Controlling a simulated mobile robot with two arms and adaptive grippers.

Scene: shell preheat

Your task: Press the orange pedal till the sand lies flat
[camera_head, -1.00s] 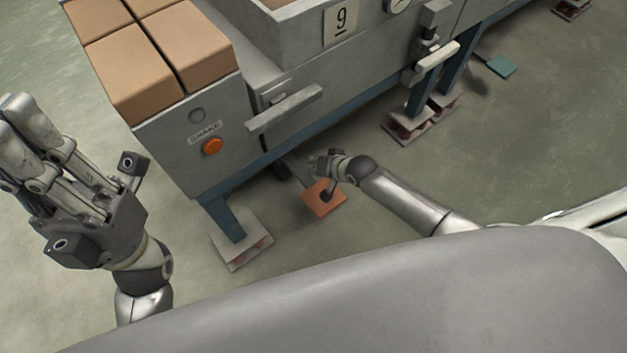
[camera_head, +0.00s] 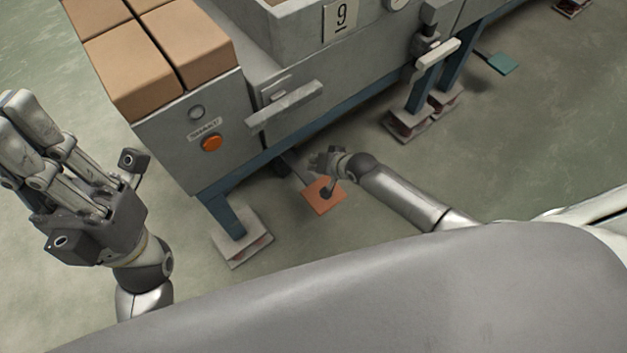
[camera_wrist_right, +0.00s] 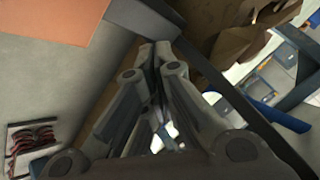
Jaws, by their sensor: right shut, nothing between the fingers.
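The orange pedal (camera_head: 316,204) sits low beside the grey machine, on a thin arm from beneath it. In the right wrist view an orange surface (camera_wrist_right: 60,18) fills the top left corner. The sand cannot be made out.
The grey machine (camera_head: 180,165) carries brown blocks (camera_head: 145,65), an orange button (camera_head: 211,143), a handle bar (camera_head: 285,108) and a bin marked 9 (camera_head: 310,45). A blue leg stands on a foot (camera_head: 240,246) left of the pedal. A teal pedal (camera_head: 502,63) lies farther right.

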